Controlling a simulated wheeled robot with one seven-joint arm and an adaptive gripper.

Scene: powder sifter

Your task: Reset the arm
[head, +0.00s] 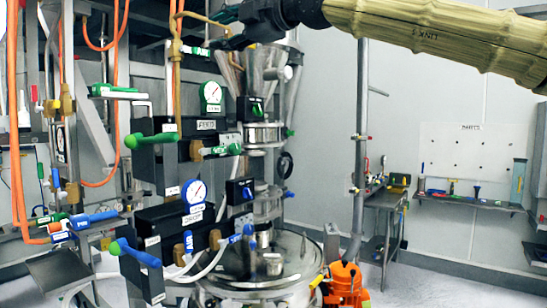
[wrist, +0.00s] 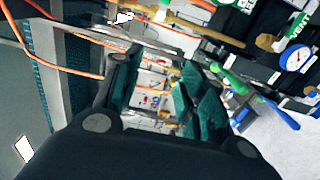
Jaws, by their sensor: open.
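My gripper (head: 222,30) is at the top of the head view, on the end of my arm, which reaches in from the upper right in a beige cover. Its fingers point left, close in the picture to the upper pipes and a small green-handled valve (head: 196,51); I cannot tell whether they touch. In the wrist view my gripper (wrist: 165,85) shows two spread dark fingers with green pads. The gap between them holds nothing; pipes and small fittings show beyond it.
The sifter column (head: 262,135) stands above a round steel vessel (head: 262,270). Left of it are gauges, including a lower gauge (head: 194,191), green and blue valve handles, and orange hoses (head: 15,120). An orange unit (head: 345,283) stands right of the vessel. A bench (head: 385,199) is farther back; open floor lies right.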

